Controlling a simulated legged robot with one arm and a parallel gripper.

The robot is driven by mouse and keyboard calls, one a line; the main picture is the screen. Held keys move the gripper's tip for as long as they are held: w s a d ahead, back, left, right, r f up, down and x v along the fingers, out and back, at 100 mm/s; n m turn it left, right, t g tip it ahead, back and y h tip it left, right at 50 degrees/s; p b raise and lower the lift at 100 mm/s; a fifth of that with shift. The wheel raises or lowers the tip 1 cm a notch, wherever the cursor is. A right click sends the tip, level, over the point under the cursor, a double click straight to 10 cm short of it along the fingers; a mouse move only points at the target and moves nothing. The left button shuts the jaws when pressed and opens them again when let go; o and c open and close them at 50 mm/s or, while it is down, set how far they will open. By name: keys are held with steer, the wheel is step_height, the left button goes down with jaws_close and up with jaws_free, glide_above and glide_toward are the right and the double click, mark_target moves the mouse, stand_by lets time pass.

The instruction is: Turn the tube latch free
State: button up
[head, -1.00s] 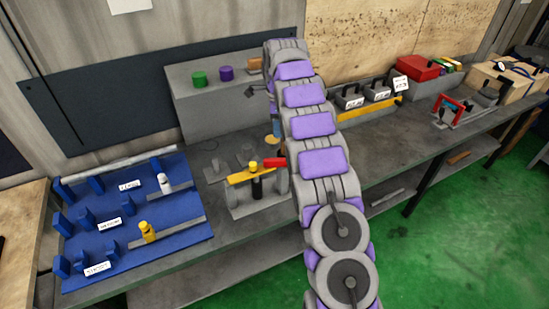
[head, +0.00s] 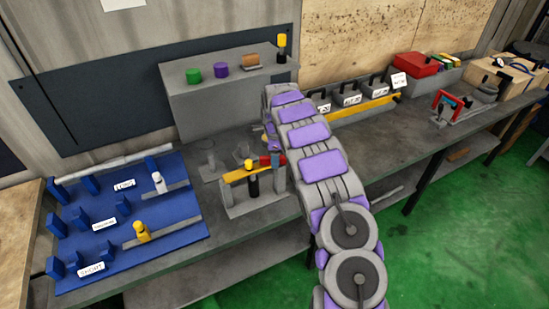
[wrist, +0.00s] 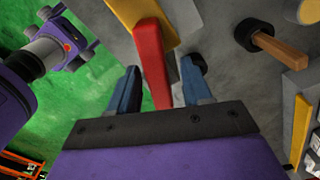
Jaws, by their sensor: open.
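The tube latch is a yellow bar (head: 240,173) with a red handle (head: 272,160) at its right end. It lies across a grey stand (head: 240,208) on the bench, with a black upright piece (head: 253,186) under it. In the wrist view, the red handle (wrist: 150,58) runs from the yellow bar (wrist: 133,10) down between the two blue fingers of my gripper (wrist: 161,80). The fingers are open, one on each side of the handle. I cannot tell whether they touch it. In the head view, my arm hides most of the gripper.
A blue rack (head: 125,237) with labelled rows stands at the left. Behind the stand is a grey box (head: 225,105) carrying a green cylinder (head: 193,76) and a purple cylinder (head: 222,70). Labelled weights (head: 350,93) line the back right.

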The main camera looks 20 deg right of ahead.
steer(key=shift+a, duration=0.1)
steer(key=shift+a, duration=0.15)
steer(key=shift+c, duration=1)
jaws_close()
